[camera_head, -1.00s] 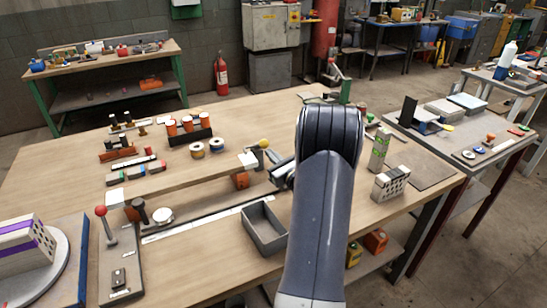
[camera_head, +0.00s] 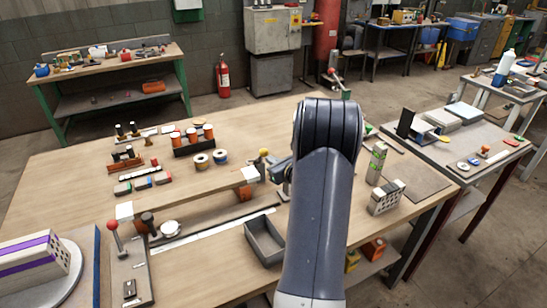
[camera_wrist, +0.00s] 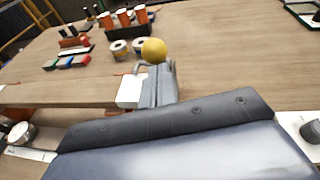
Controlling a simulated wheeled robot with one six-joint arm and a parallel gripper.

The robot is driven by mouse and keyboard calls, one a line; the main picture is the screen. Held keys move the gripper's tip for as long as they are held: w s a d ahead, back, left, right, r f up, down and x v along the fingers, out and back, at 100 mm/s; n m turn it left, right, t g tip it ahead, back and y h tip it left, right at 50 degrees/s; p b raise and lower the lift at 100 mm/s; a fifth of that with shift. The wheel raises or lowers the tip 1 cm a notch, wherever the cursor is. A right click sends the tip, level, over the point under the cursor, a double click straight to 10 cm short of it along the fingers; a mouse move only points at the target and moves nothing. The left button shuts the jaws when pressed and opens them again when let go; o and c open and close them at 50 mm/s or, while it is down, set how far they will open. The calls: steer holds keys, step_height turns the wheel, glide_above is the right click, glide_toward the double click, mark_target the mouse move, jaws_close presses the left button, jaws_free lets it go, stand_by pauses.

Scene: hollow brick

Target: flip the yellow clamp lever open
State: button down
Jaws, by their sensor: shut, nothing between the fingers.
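The clamp lever's yellow ball knob (camera_head: 264,152) shows near the middle of the bench, just left of my arm. It also shows in the wrist view (camera_wrist: 154,50), at top centre. The lever's stem and the clamp body are mostly hidden behind my fingers and arm. My gripper (camera_wrist: 161,70) is shut and empty, its grey fingers side by side, with the tips close below the knob in the wrist view. I cannot tell whether they touch the lever. In the head view my arm hides most of the gripper.
A grey open bin (camera_head: 265,240) stands in front. A red-knobbed lever (camera_head: 113,225) is at left. Tape rolls (camera_head: 202,160) and orange cylinders (camera_head: 192,135) stand behind. A perforated block (camera_head: 386,197) is at right.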

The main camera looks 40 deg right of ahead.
mark_target(267, 151)
steer(key=r+p, duration=0.1)
steer(key=w+r+g+p, duration=0.1)
steer(key=shift+d+r+p, duration=0.1)
steer(key=shift+r+p, duration=0.05)
steer(key=shift+p, duration=0.2)
steer(key=shift+w+r+g+p, duration=0.25)
steer(key=shift+w+g+p, duration=0.15)
steer(key=shift+g+p, duration=0.45)
steer(key=shift+w+d+r, duration=0.2)
steer(key=shift+w+r, duration=0.15)
steer(key=shift+w, duration=0.35)
steer(key=shift+w+d+r, duration=0.2)
steer(key=shift+w+r, duration=0.15)
steer(key=shift+w, duration=0.4)
steer(key=shift+w+d+r, duration=0.2)
steer(key=shift+w+r, duration=0.15)
steer(key=shift+w, duration=0.35)
steer(key=shift+w+r, duration=0.1)
